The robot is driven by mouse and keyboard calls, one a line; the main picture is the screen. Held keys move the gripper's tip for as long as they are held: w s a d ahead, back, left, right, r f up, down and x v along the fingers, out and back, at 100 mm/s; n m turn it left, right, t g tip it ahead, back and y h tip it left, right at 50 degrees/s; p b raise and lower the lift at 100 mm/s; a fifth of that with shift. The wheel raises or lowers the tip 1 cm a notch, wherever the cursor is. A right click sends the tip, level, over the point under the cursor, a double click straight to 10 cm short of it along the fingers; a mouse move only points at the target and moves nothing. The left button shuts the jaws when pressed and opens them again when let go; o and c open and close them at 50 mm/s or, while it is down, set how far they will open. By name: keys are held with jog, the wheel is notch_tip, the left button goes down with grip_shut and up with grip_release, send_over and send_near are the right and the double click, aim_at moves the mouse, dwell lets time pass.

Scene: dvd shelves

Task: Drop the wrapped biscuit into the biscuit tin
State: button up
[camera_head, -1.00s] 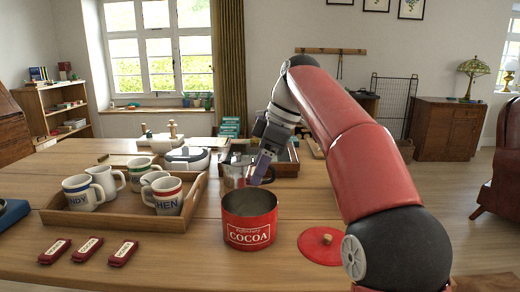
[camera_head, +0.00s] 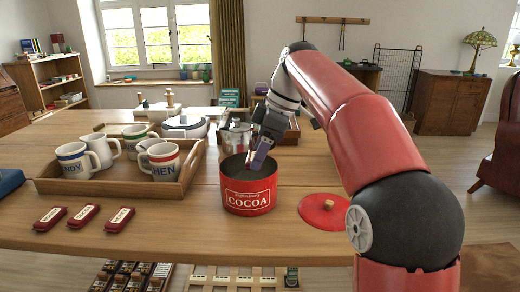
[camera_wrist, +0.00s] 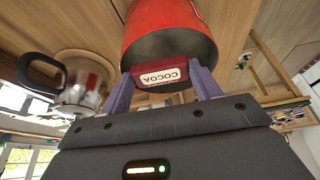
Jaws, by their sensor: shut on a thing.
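The biscuit tin (camera_head: 249,196) is an open red cylinder marked COCOA, standing upright on the table near its front edge. My gripper (camera_head: 259,166) points down at the tin's open mouth in the head view. In the wrist view my gripper (camera_wrist: 162,78) is shut on a small red wrapped biscuit (camera_wrist: 160,76) with a white label, held between the purple fingers. The tin (camera_wrist: 172,30) lies right beyond it, its dark inside showing. In the head view the held biscuit is hidden; I cannot tell if it is below the rim. Three similar red bars (camera_head: 84,215) lie at the front left.
The tin's red lid (camera_head: 322,209) lies flat to the right of the tin. A wooden tray (camera_head: 118,187) with several mugs stands to the left. A metal pot (camera_head: 235,138) stands close behind the tin. Bare tabletop lies between the red bars and the tin.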

jog(key=o, duration=1)
jog(key=shift+o, duration=0.2)
jog(key=shift+r, duration=0.15)
jog(key=p+v, duration=0.2)
jog(key=v, duration=0.5)
jog(key=shift+d+r, duration=0.2)
jog(key=shift+r, duration=0.05)
